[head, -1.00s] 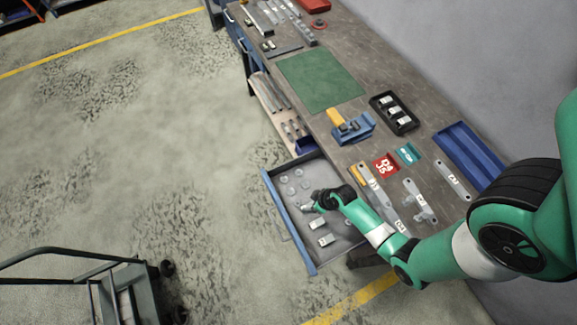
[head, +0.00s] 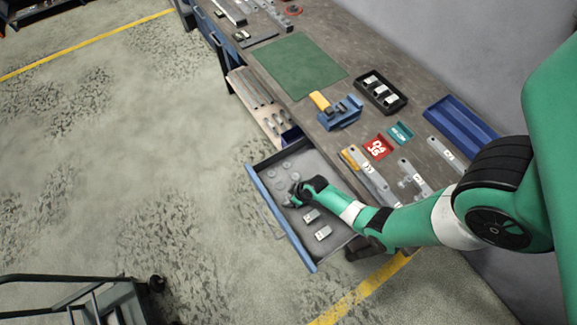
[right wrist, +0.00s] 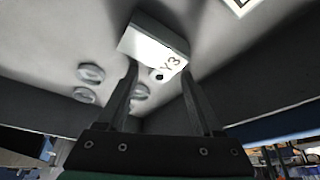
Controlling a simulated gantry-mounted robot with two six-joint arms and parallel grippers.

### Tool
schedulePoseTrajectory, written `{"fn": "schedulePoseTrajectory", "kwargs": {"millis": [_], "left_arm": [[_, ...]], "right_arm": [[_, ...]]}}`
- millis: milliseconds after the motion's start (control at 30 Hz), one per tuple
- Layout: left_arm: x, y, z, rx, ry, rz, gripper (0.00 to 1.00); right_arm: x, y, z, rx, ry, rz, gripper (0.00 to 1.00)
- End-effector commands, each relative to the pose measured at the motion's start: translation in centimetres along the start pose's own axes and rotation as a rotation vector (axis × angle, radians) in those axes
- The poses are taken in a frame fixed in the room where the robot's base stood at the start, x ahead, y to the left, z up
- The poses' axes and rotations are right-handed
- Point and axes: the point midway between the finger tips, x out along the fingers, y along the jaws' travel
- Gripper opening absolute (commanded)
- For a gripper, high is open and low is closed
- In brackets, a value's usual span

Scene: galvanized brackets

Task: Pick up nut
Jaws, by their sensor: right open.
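Several small round grey pieces, which look like nuts (head: 287,167), lie in the open drawer (head: 281,236). In the right wrist view two of them (right wrist: 90,72) lie left of the fingers, and another (right wrist: 140,92) shows between the fingers, partly hidden by the left one. Whether the fingers touch anything cannot be told. My left gripper is not in view.
Two pale blocks (head: 322,233) lie in the drawer near the gripper. The drawer walls surround the work space. The bench above holds a green mat (head: 299,66), a black tray (head: 381,92), a blue fixture (head: 340,115), a blue bin (head: 460,131) and metal brackets (head: 368,178).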

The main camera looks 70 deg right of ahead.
Motion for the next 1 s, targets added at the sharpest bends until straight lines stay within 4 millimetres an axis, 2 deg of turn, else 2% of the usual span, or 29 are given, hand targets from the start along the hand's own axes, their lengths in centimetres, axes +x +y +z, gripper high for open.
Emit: {"fn": "schedulePoseTrajectory", "kwargs": {"millis": [133, 500, 867, 1000], "left_arm": [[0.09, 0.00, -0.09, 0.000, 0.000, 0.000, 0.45], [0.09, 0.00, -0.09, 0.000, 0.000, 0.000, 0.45], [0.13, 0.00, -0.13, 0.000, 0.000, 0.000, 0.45], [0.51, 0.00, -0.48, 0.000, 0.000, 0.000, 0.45]], "right_arm": [[-0.12, 0.00, -0.06, 0.000, 0.001, 0.000, 0.68], [-0.13, 0.01, -0.05, 0.000, 0.001, 0.000, 0.01], [-0.21, 0.02, -0.10, 0.000, 0.001, 0.000, 0.00], [-0.98, 0.02, -0.43, 0.000, 0.002, 0.001, 0.00]]}}
